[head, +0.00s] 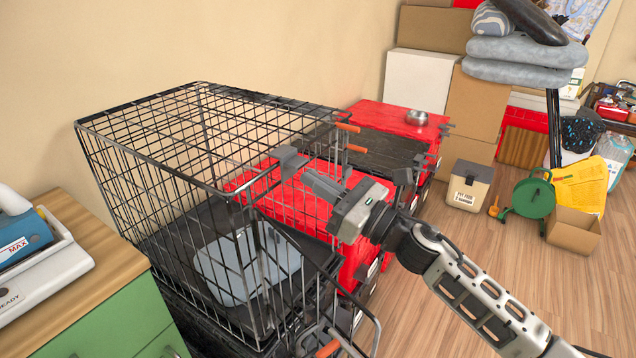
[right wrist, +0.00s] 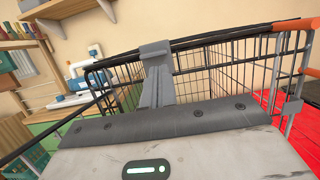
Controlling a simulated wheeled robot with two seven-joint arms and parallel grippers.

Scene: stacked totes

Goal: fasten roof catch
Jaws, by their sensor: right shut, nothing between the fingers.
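A black wire crate (head: 160,150) stands in the middle left. Orange-tipped catches (head: 347,128) stick out near its upper right side, one above the other. In the right wrist view, an orange catch handle (right wrist: 300,24) lies along the top rail at the right, with another orange tip below it. My right gripper (head: 290,162) is shut and empty at the crate's near top edge. Its fingers (right wrist: 155,70) overlap the dark top rail in the right wrist view; I cannot tell whether they touch it. My left gripper is not in view.
A wire door with an orange handle (head: 328,348) hangs open at the crate's lower front. Red totes (head: 385,118) stand behind the crate. A green cabinet (head: 125,320) is close on the left. The wooden floor (head: 500,240) at right is mostly clear.

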